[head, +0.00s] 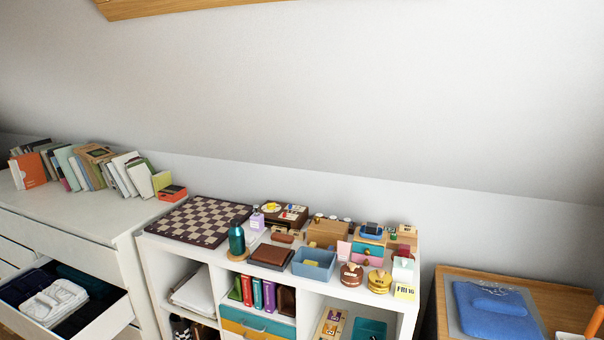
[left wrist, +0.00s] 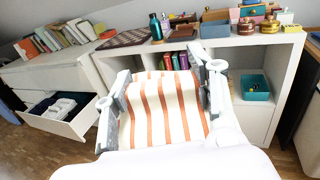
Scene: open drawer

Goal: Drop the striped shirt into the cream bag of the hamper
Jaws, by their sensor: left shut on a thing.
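The striped shirt (left wrist: 165,112), white with orange stripes, fills the middle of the left wrist view. My left gripper (left wrist: 162,76) is shut on it, with a grey finger on either side of the cloth. The shirt is held up in front of the white shelf unit. Neither the shirt nor my left gripper shows in the head view. The hamper and its cream bag are in neither view. My right gripper is not in view.
A white dresser (head: 70,213) at the left has an open drawer (head: 98,318) with folded clothes (head: 55,302) inside. A cluttered white shelf unit (head: 150,262) stands beside it. A wooden desk (head: 565,290) with a blue folded item (head: 490,312) is at the right.

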